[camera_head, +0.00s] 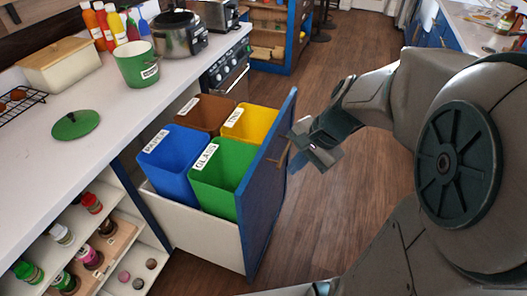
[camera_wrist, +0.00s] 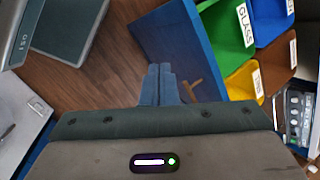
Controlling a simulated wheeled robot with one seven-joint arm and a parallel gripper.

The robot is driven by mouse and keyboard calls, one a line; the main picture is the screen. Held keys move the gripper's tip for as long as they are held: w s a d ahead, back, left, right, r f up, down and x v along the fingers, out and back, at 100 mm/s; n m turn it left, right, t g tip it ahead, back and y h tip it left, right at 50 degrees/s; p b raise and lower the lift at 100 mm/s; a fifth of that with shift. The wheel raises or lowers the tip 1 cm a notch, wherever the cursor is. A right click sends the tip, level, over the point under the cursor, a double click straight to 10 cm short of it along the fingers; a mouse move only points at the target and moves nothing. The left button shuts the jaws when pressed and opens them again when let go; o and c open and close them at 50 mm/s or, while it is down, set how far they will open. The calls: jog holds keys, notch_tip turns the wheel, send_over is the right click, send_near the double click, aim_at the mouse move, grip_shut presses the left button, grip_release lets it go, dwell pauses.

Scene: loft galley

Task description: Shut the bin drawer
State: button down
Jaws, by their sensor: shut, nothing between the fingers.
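The bin drawer (camera_head: 196,228) stands pulled out from under the white counter. Its blue front panel (camera_head: 268,185) faces right, with a small wooden handle (camera_head: 283,155) near the top. Inside are a blue bin (camera_head: 172,158), a green bin labelled GLASS (camera_head: 221,179), a brown bin (camera_head: 206,112) and a yellow bin (camera_head: 251,123). My gripper (camera_head: 293,161) is just right of the panel, near the handle. In the wrist view, my gripper (camera_wrist: 159,70) has its fingers together and empty, beside the blue panel (camera_wrist: 185,50) and the handle (camera_wrist: 193,86). I cannot tell whether they touch.
The white counter (camera_head: 110,135) above holds a green pot (camera_head: 137,65), a lid (camera_head: 76,125), a cooker (camera_head: 180,35) and bottles. Open shelves (camera_head: 105,225) with jars are left of the drawer. An oven (camera_head: 228,70) stands behind it. Wooden floor (camera_head: 325,205) is clear to the right.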

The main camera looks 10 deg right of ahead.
jog(key=w+d+f+m+y+b, duration=0.1)
jog(key=w+d+f+m+b, duration=0.1)
jog(key=w+f+m+b, duration=0.3)
jog(key=w+d+f+m+y+b, duration=0.1)
jog(key=w+d+f+m, duration=0.1)
jog(key=f, duration=0.5)
jog(key=m+t+y+b, duration=0.1)
jog(key=m+t+b, duration=0.2)
jog(key=m+b, duration=0.3)
send_near(266, 184)
jog(key=shift+x, duration=2.9)
jog(key=shift+a, duration=0.15)
